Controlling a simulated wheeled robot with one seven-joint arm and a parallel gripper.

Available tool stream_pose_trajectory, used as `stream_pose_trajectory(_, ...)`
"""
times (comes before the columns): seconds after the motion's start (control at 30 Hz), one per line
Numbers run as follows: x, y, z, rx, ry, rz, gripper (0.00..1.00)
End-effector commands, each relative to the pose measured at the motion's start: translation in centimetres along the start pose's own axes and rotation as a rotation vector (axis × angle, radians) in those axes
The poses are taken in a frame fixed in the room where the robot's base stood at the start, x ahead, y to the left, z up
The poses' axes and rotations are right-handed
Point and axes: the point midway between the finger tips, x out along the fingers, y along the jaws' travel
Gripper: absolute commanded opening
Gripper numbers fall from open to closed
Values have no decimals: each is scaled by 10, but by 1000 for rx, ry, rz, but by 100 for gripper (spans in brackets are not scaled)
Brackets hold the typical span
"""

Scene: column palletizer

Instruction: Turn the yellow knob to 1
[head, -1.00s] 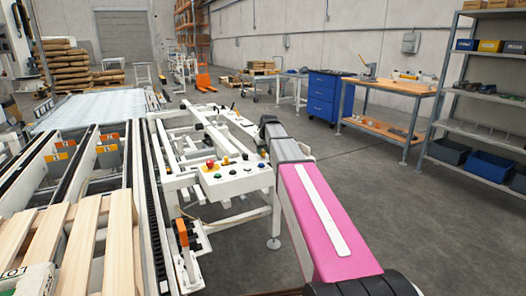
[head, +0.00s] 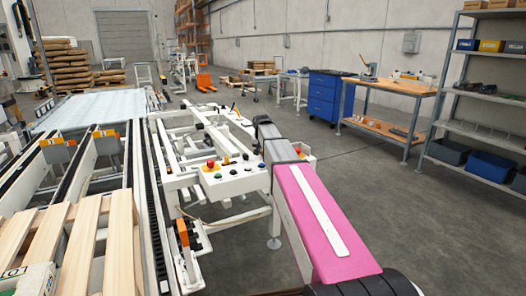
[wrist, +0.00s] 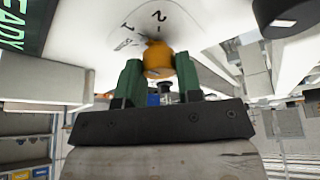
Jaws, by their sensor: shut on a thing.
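The yellow knob (wrist: 157,60) sits on a white panel face (wrist: 95,22) in the wrist view. My gripper (wrist: 158,72) has its two green fingers on either side of the knob, closed on it. A printed "2" is above the knob, and a "1" is up and left of it. Dark marks beside the "1" are too blurred to read. The knob's pointer direction is unclear. In the head view, the white control panel (head: 232,183) stands left of my pink arm; my fingertips cannot be made out there.
A green "READY" sign (wrist: 22,25) is left of the knob, and a dark round part (wrist: 288,14) is at the upper right. A red button (head: 211,164) is on the panel.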

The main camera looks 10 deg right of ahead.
Motion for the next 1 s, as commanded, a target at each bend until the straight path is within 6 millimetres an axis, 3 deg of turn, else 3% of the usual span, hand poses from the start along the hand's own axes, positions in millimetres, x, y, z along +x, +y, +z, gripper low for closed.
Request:
stream_pose_trajectory(0.3, 0, 0, 0, 1, 0, 0, 9)
stream_pose_trajectory(0.33, 0, 0, 0, 1, 0, 0, 40)
stream_pose_trajectory(0.4, 0, 0, 0, 1, 0, 0, 59)
stream_pose_trajectory(0.77, -4, 0, 0, 0, 1, 0, 59)
stream_pose_trajectory(1.0, -38, 0, 1, 0, 2, -1, 59)
